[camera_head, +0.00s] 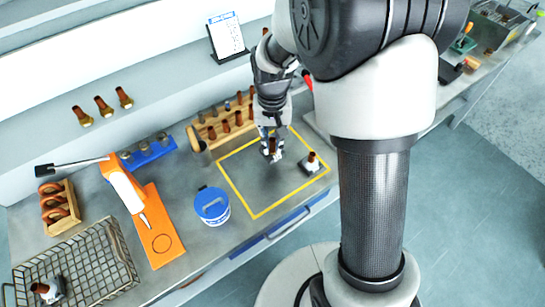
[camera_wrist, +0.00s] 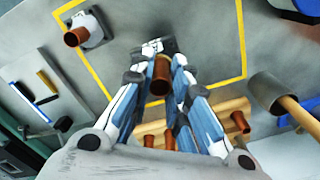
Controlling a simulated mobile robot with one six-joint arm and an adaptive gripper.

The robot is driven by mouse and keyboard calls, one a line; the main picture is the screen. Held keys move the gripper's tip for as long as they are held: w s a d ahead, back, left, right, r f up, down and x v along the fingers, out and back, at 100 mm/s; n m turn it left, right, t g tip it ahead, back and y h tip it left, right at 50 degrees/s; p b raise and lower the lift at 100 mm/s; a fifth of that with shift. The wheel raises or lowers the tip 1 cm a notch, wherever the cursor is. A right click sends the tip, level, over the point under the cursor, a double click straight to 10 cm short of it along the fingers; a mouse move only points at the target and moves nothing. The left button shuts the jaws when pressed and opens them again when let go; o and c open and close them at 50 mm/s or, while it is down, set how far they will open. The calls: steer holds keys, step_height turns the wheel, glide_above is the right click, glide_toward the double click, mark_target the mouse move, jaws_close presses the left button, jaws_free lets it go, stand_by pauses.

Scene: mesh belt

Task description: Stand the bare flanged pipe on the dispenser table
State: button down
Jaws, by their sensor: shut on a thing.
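My gripper (camera_head: 271,152) is shut on a copper flanged pipe (camera_head: 273,145), upright inside the yellow outline on the bench. In the wrist view the held pipe (camera_wrist: 160,76) stands between the fingers, with part of its square grey flange (camera_wrist: 153,47) showing beyond them. I cannot tell whether the flange touches the bench. A second flanged pipe (camera_head: 312,162) stands to the right, apart from my gripper; it also shows in the wrist view (camera_wrist: 88,30). An orange plate (camera_head: 161,240) with a circle mark lies below the white and orange dispenser (camera_head: 124,188), far left of my gripper.
A blue-lidded tub (camera_head: 212,206) stands between the outline and the orange plate. A wooden rack (camera_head: 197,143) of pipes is behind my gripper. A wire basket (camera_head: 100,237) at lower left holds another flanged pipe (camera_head: 47,290). A mallet (camera_wrist: 268,90) shows in the wrist view.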

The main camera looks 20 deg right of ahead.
mark_target(272, 154)
steer(key=shift+f+b, duration=0.8)
steer(key=shift+f, duration=2.3)
steer(key=shift+f, duration=0.15)
steer(key=c, duration=1.5)
jaws_free()
steer(key=shift+c, duration=0.2)
